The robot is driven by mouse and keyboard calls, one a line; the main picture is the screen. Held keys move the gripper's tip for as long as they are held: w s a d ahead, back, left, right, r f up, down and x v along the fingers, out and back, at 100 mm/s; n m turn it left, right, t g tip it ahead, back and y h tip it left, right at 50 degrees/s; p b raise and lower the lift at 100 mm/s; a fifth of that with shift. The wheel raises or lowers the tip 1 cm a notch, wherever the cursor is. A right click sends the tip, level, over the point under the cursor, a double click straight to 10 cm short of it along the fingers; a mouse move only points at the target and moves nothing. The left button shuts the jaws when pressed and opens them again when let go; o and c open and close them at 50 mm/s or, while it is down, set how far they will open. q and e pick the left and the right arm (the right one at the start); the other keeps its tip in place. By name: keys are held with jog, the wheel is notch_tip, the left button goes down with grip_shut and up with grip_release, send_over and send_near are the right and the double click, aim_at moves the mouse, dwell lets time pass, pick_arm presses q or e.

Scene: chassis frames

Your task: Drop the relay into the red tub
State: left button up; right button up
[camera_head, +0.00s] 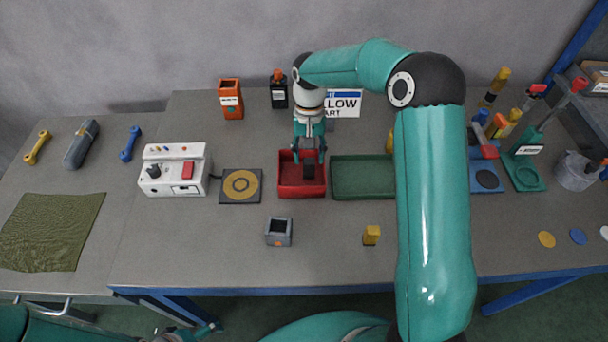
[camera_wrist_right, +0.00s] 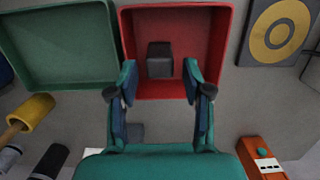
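The red tub (camera_head: 288,190) stands on the grey bench near the middle, and it also shows in the right wrist view (camera_wrist_right: 222,45). The relay, a dark grey block (camera_wrist_right: 160,62), shows within the tub's outline in the right wrist view, and in the head view (camera_head: 308,170) below my right fingers. Whether it rests on the tub floor is hard to tell. My right gripper (camera_wrist_right: 159,76) is open over the tub, with clear gaps between its fingers and the relay. My left gripper (camera_head: 208,329) seems partly visible at the bottom edge of the head view; its opening is unclear.
A green tray (camera_head: 363,192) stands right beside the tub. A dark pad with a yellow ring (camera_head: 240,185) and a white control box (camera_head: 174,169) are to its left. A small grey open box (camera_head: 279,232) and a yellow block (camera_head: 371,235) stand in front.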

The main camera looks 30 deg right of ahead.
jog(key=shift+o, duration=0.3)
notch_tip(320, 180, up, 12)
jog(key=w, duration=0.1)
jog(key=shift+w+d, duration=0.3)
jog(key=shift+d, duration=0.15)
jog(key=shift+f, duration=0.15)
